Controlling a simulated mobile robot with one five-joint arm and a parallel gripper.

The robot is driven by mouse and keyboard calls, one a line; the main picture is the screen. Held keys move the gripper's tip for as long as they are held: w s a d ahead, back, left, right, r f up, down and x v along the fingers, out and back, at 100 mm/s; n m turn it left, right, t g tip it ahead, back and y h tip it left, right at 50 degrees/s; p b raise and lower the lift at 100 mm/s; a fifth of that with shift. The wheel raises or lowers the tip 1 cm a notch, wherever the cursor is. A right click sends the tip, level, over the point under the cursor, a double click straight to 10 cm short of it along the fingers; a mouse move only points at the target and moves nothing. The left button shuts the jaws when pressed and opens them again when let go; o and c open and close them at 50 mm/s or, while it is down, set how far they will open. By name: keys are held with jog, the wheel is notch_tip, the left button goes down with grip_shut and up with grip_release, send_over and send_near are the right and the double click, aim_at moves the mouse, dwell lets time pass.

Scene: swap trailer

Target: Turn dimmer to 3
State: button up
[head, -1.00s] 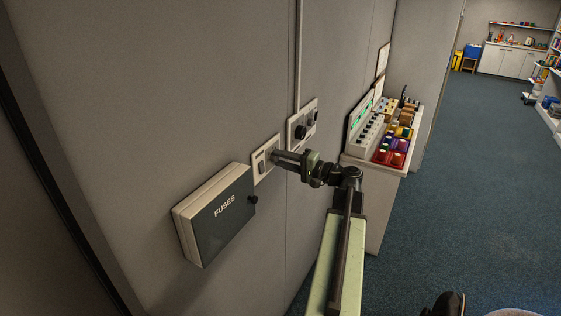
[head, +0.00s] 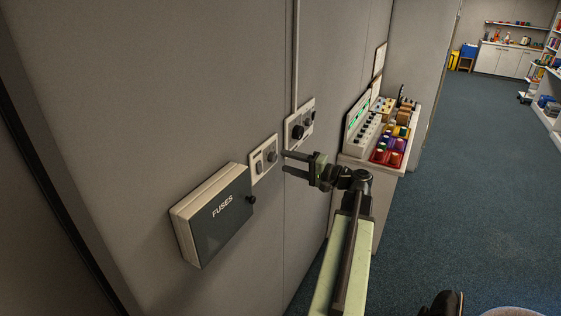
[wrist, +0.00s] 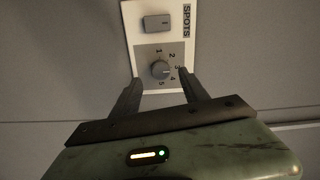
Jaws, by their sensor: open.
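The dimmer is a round grey knob (wrist: 160,69) on a pale plate (wrist: 132,14) marked SPOTS, with numbers 1 to 5 around it. Its pointer is small; it seems to face the 3, but I cannot be sure. A grey rocker switch (wrist: 156,23) is on the same plate. In the head view the plate (head: 256,173) is on the wall, with the knob (head: 272,157) on its right. My gripper (head: 285,161) is open and empty, its fingertips a little out from the wall, clear of the knob. In the wrist view its fingers flank the knob below.
A fuse box (head: 215,215) juts from the wall to the left of the plate. Another plate with dark knobs (head: 299,128) is to the right. Beyond it a console (head: 378,140) with coloured blocks stands against the wall. The blue carpet (head: 470,200) at right is open.

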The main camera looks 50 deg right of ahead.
jog(key=v, duration=0.4)
